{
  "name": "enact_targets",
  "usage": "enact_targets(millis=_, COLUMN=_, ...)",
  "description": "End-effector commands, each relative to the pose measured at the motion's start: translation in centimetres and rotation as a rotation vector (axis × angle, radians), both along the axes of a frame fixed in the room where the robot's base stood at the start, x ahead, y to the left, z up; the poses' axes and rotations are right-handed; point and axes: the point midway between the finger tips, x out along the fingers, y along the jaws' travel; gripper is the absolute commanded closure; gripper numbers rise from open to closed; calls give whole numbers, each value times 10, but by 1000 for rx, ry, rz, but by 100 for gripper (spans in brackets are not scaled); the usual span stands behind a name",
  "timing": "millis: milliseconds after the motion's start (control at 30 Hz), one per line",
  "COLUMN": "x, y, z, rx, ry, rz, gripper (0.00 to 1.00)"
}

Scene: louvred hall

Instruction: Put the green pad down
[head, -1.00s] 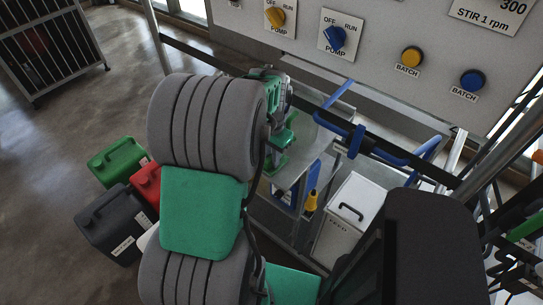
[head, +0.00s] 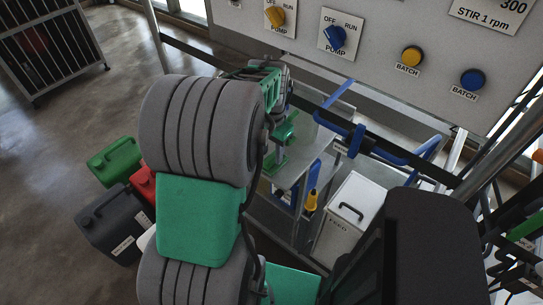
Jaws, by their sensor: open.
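My gripper (head: 279,146) is at the end of my grey and green arm, in the upper middle of the head view. It is open, with its green parts over a grey metal surface (head: 294,178). I cannot pick out the green pad for certain: green shapes at the gripper blend with its own green parts, and my arm hides some of that area. Whether anything touches the surface is too small to tell.
A panel (head: 375,70) with knobs and buttons stands behind. Blue bent handles (head: 390,153) reach out at right of the gripper. A white lidded box (head: 350,215) stands right of the surface. Green (head: 117,157), red (head: 145,184) and black (head: 113,222) canisters stand on the floor at left.

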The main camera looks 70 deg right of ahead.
Motion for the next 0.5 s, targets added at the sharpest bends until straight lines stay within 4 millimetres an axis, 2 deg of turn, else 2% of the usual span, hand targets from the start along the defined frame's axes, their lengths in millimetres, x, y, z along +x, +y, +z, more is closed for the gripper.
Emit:
enact_targets(millis=100, x=0, y=-1, z=32, rx=-6, ry=-1, rz=0, gripper=59)
enact_targets(millis=300, x=0, y=0, z=79, rx=-2, ry=0, rz=0, gripper=59)
enact_targets(millis=400, x=0, y=0, z=92, rx=-2, ry=0, rz=0, gripper=59)
enact_targets(millis=500, x=0, y=0, z=97, rx=0, ry=0, rz=0, gripper=59)
